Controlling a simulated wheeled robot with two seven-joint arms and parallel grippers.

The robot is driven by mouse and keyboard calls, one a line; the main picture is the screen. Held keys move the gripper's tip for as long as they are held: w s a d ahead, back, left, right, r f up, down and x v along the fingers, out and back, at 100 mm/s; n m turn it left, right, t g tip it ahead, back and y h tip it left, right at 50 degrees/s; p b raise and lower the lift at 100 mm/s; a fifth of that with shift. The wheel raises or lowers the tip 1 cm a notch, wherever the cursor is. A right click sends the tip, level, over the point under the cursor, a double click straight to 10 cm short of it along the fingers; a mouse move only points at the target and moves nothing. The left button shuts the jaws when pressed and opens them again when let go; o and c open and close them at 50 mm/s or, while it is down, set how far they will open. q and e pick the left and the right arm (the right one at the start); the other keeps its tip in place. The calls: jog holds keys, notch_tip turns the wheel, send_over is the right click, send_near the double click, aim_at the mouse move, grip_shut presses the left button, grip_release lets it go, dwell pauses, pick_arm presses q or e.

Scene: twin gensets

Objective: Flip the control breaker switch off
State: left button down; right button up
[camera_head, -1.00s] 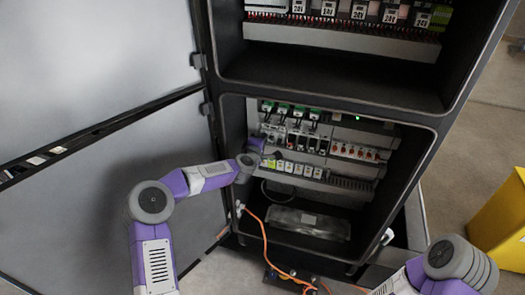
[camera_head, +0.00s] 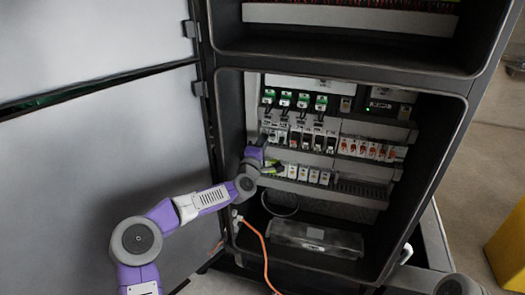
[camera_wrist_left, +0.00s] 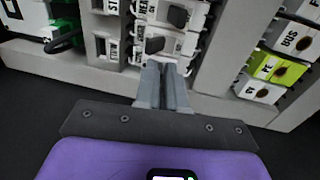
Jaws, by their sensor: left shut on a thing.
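The open cabinet's lower bay holds rows of breakers and terminals. My left gripper (camera_head: 270,164) reaches into its left side, small and partly hidden by its own wrist. In the left wrist view, its two grey fingers (camera_wrist_left: 164,68) are close together at a white breaker block. Two black toggles show there: a nearer one (camera_wrist_left: 155,45) just beyond the fingertips, and a farther one (camera_wrist_left: 178,17). The fingers are shut on a part at the breaker's near end; what lies between the tips is mostly hidden. My right gripper is out of view.
Yellow-green and white terminals (camera_wrist_left: 270,66) sit to the right in the wrist view. The cabinet door (camera_head: 90,150) stands open at left. A yellow object (camera_head: 508,250) stands at far right.

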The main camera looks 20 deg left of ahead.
pick_arm(q)
jog(key=shift+w+f+t+b, duration=0.1)
jog(key=shift+f+t+b, duration=0.25)
jog(key=shift+t, duration=0.5)
jog(key=shift+w+f+t+b, duration=0.1)
jog(key=shift+f+t+b, duration=0.15)
jog(key=shift+t, duration=0.6)
jog(key=c, duration=1.2)
grip_release()
jog(key=shift+f, duration=0.1)
jog(key=p+v, duration=0.1)
jog(key=v, duration=0.6)
jog(key=shift+s+f, duration=0.1)
jog(key=shift+s, duration=0.15)
